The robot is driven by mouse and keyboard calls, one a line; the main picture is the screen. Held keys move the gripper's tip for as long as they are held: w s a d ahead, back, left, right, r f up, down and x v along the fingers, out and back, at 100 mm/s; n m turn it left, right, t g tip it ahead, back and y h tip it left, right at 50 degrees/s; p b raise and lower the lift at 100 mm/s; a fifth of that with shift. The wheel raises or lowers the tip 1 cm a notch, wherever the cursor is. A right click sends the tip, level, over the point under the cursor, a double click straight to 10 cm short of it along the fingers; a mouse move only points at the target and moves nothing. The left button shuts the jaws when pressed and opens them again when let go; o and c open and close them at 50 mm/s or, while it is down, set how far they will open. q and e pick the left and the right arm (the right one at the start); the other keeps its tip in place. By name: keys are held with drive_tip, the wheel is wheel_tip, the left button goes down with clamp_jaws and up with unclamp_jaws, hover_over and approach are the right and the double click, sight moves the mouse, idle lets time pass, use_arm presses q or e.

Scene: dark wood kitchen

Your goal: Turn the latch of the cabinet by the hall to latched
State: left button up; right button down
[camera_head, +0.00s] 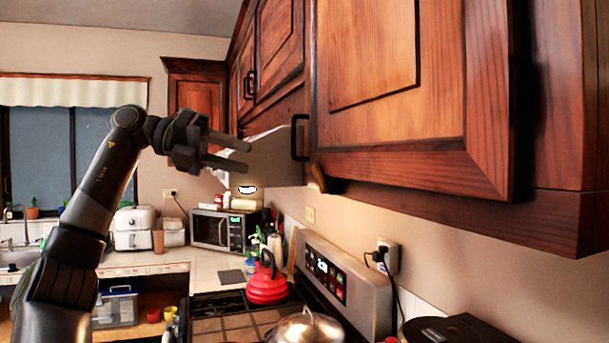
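A wooden wall cabinet (390,60) fills the upper right, its door appearing closed. A dark bar handle (297,137) is on the door's left edge. A small brown wooden piece (318,178) sticks down below the door's lower left corner; it looks like the latch, but its setting is hard to tell. My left gripper (247,158) is raised to the left of the handle, with its two fingers apart and pointing right. It is open and empty, apart from the handle and the brown piece in the picture. My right gripper is not in view.
A grey range hood (270,157) is behind my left fingers. Below are a stove with a red kettle (267,280) and a lidded pot (305,328). A microwave (222,230) stands farther back. The air below the cabinet is mostly free.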

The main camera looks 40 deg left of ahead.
sight(315, 176)
use_arm(q)
drive_tip(key=p+x, duration=0.2)
drive_tip(key=x, duration=1.1)
drive_tip(key=shift+d+r, duration=0.1)
clamp_jaws()
